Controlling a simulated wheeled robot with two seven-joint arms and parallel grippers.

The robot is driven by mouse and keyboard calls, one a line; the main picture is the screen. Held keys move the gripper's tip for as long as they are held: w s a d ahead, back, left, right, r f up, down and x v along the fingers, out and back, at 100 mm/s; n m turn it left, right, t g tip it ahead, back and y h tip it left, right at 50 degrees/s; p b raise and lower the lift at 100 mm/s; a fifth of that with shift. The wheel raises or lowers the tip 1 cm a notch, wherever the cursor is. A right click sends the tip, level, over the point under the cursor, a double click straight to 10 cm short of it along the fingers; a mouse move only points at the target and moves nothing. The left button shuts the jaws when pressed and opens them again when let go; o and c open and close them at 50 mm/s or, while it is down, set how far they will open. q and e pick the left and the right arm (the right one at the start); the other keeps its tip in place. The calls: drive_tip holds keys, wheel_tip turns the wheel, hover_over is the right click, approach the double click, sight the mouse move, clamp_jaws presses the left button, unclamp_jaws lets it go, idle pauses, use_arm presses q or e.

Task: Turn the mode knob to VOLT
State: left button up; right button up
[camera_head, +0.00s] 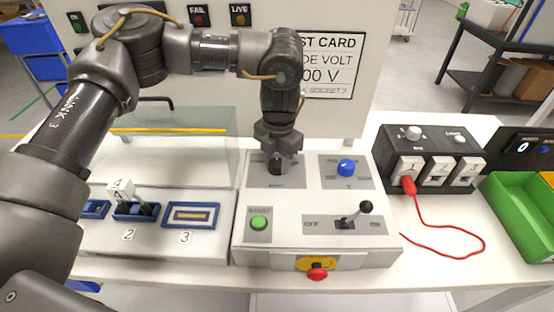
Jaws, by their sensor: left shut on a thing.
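My left gripper (278,156) points down over the back left of the white control panel (290,196). It is shut on the dark mode knob (277,168), which stands on a grey plate. The fingers hide most of the knob, and its pointer and position labels cannot be read. The test card (335,75) on the board behind shows "VOLT" and "00 V"; my arm covers its left part. My right gripper is not in view.
A blue knob (346,168), a green start button (258,223), a black-tipped lever (365,207) and a red knob (317,273) are on the panel. A black box (431,150) with a red plug (408,183) stands right. A clear cover (180,150) is left.

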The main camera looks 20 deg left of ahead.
sight(278, 163)
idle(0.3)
use_arm(q)
drive_tip(key=o, duration=1)
wheel_tip(278, 163, up, 11)
drive_tip(key=b, duration=0.1)
drive_tip(key=shift+s+d, duration=0.1)
drive_tip(key=shift+d, duration=0.05)
